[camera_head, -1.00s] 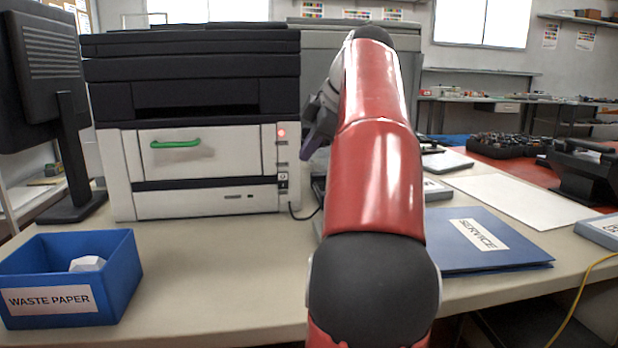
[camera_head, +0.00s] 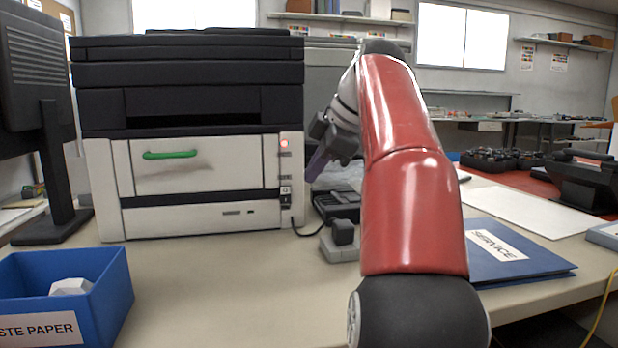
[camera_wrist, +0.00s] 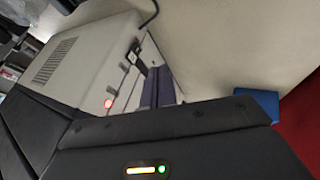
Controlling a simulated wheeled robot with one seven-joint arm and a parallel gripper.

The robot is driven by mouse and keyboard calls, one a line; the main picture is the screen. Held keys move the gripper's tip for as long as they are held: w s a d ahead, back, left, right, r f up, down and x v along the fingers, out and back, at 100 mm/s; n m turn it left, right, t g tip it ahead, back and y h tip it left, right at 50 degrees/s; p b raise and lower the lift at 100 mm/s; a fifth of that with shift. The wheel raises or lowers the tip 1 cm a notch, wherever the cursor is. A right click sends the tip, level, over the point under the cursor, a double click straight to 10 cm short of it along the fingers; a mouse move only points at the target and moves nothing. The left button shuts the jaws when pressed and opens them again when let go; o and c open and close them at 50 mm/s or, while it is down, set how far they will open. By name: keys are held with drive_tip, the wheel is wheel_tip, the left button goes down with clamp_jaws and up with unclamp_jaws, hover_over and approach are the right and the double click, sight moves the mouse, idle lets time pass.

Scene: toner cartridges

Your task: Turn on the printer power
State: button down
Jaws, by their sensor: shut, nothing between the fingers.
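The printer (camera_head: 190,100) stands at the back left of the table, black above and off-white below, with a green handle on its front. A red light (camera_head: 284,142) glows on the narrow panel at its right front edge, and a small black-and-white power switch (camera_head: 285,193) sits below it. My gripper (camera_head: 311,172) is shut and empty, its purple fingers pointing down just right of that panel, apparently apart from it. The wrist view shows the printer (camera_wrist: 85,60), its red light (camera_wrist: 108,103), and my purple fingers (camera_wrist: 155,88) close to the dark switch (camera_wrist: 140,68).
A blue waste paper box (camera_head: 112,305) is at the front left, with a monitor (camera_head: 40,120) behind it. A black cable (camera_head: 298,228) runs from the printer's lower right. The table's front middle is clear.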

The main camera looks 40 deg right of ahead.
sight(285, 194)
drive_tip(key=w+f, duration=0.7)
drive_tip(key=shift+w+d+b, duration=0.1)
drive_tip(key=shift+b, duration=0.25)
drive_tip(key=shift+w+d+f, duration=0.1)
drive_tip(key=shift+w+d, duration=0.15)
drive_tip(key=shift+w, duration=0.25)
drive_tip(key=shift+w+f+b, duration=0.15)
drive_tip(key=shift+f+b, duration=0.25)
drive_tip(key=shift+b, duration=0.45)
drive_tip(key=shift+r, duration=0.3)
drive_tip(key=shift+r+p, duration=0.1)
drive_tip(key=shift+p, duration=0.2)
